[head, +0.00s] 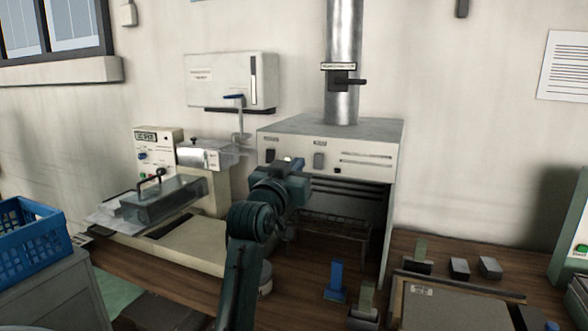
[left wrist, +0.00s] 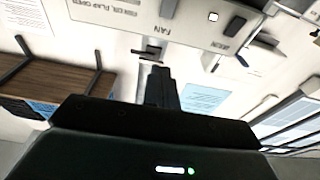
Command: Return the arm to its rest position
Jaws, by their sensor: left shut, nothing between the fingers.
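My left arm (head: 250,225), dark teal, rises from the bottom middle of the head view. It bends towards the front of the grey metal hood (head: 375,135). My left gripper's fingers cannot be made out clearly in the head view. In the left wrist view my left gripper (left wrist: 160,73) is shut and empty, its dark fingers together. The fingers point at a pale panel marked FAN (left wrist: 150,28), with a small dark fitting (left wrist: 148,52) just beyond the fingertips. Whether they touch it I cannot tell. My right gripper is not in view.
A beige machine (head: 185,245) with a clear cover stands left of my arm. A blue crate (head: 30,245) is at far left. Small blocks (head: 460,268) and a flat grey-brown panel (head: 465,310) lie on the wooden bench at right. A metal duct (head: 343,60) rises above the hood.

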